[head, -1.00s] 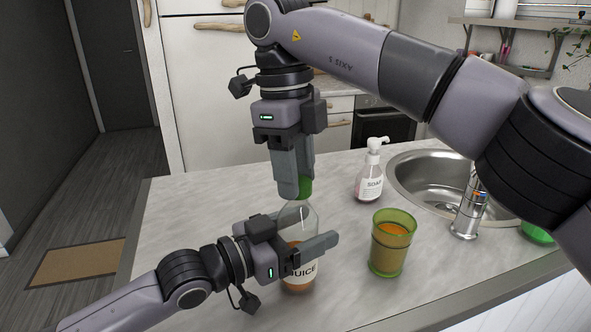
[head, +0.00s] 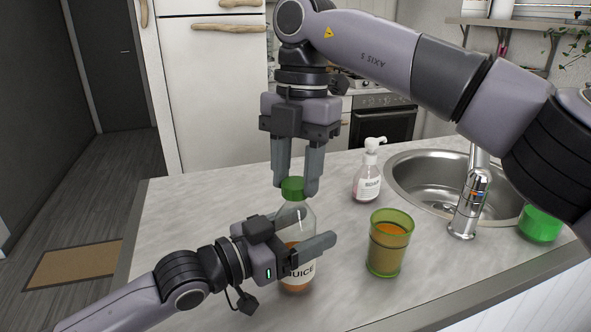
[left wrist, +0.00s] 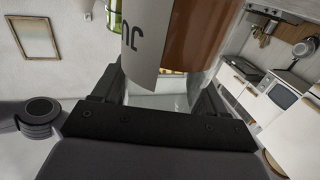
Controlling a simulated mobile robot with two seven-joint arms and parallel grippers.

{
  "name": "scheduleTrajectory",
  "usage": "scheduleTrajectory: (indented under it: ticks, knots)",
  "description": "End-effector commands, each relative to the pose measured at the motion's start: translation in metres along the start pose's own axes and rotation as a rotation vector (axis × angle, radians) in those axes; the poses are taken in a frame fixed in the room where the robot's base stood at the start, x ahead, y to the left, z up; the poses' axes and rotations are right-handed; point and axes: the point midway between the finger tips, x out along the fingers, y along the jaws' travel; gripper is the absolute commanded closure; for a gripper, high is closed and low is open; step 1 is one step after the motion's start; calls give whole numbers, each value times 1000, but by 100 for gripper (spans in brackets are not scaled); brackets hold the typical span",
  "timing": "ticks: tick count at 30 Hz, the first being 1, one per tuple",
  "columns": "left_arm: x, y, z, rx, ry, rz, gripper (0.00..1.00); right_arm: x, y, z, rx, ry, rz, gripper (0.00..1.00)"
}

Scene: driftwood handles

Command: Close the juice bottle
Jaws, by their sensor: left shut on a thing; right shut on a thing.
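The juice bottle (head: 294,217) is clear, with orange juice low inside and a white label, and stands upright on the counter. My left gripper (head: 312,250) is shut around its body from the left. The left wrist view shows its label (left wrist: 145,42) and amber juice close up between the fingers. A green cap (head: 292,188) sits at the top of the bottle neck. My right gripper (head: 296,189) points straight down from above, shut on the cap with one finger on each side. How far the cap is screwed on cannot be told.
A green glass of orange juice (head: 390,243) stands right of the bottle. A soap dispenser (head: 368,184) stands behind it, near the sink (head: 425,185) and tap (head: 469,205). A green object (head: 540,224) is at the far right. The counter's left part is clear.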

Motion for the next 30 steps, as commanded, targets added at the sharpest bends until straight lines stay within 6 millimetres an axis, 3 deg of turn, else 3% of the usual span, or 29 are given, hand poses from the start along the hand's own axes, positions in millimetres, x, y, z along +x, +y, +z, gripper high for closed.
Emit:
scheduleTrajectory:
  ticks: [21, 30]
  knots:
    - [0, 0, 1, -2, -1, -1, 82, 0, -4, -1, 1054, -4, 128, 93]
    - [0, 0, 1, -2, -2, -1, 82, 1, -4, -2, 1339, -2, 162, 93]
